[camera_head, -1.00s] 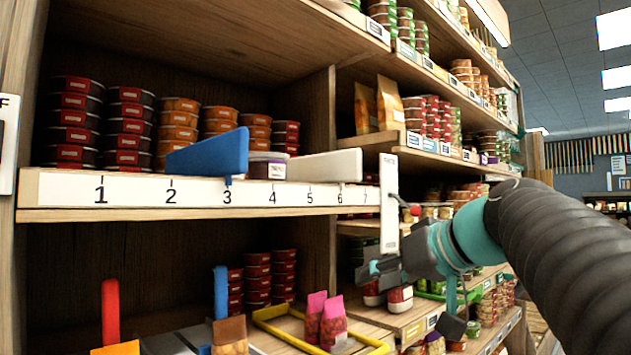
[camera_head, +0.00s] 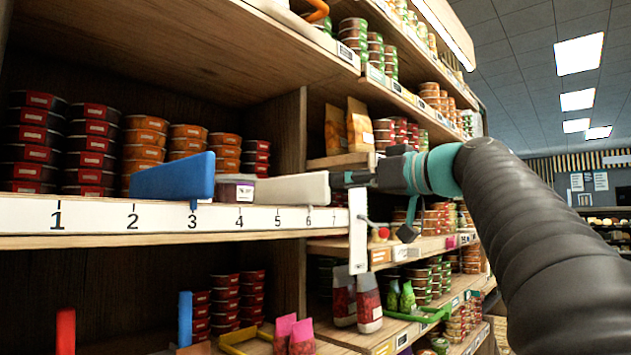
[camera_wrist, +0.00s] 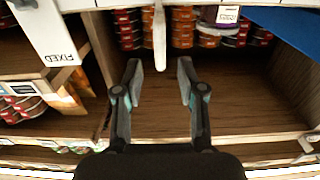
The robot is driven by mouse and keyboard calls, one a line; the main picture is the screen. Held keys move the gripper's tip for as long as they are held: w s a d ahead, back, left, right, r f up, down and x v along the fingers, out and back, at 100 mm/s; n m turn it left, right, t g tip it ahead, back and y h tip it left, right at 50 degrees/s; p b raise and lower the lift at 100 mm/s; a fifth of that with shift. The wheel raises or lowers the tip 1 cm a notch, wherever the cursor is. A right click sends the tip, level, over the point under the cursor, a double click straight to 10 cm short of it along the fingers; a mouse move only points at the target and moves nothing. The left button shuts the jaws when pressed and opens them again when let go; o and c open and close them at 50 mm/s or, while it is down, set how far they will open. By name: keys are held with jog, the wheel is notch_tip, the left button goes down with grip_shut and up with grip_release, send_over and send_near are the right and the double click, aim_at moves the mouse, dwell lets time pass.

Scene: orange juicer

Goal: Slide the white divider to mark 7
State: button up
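The white divider (camera_head: 288,188) stands on the shelf in the head view, its front end near marks 5 and 6; its pointer is hard to make out. The numbered white rail (camera_head: 95,216) runs along the shelf edge, with mark 7 (camera_head: 334,219) at its right end. My gripper (camera_head: 345,180) is level with the divider's front end. In the wrist view my gripper (camera_wrist: 160,72) is open and empty. The divider (camera_wrist: 160,38) shows there as a thin white strip, its end just ahead of the gap between my fingertips. I cannot tell if they touch.
A blue divider (camera_head: 175,179) stands near mark 3, with a purple-labelled tub (camera_head: 234,188) between it and the white one. A white upright plate (camera_head: 358,232) is at the rail's right end; it reads FIXED in the wrist view (camera_wrist: 50,30). Stacked tins are behind.

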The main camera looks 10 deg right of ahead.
aim_at(316, 184)
jog(key=p+x, duration=0.1)
jog(key=x, duration=0.7)
grip_shut()
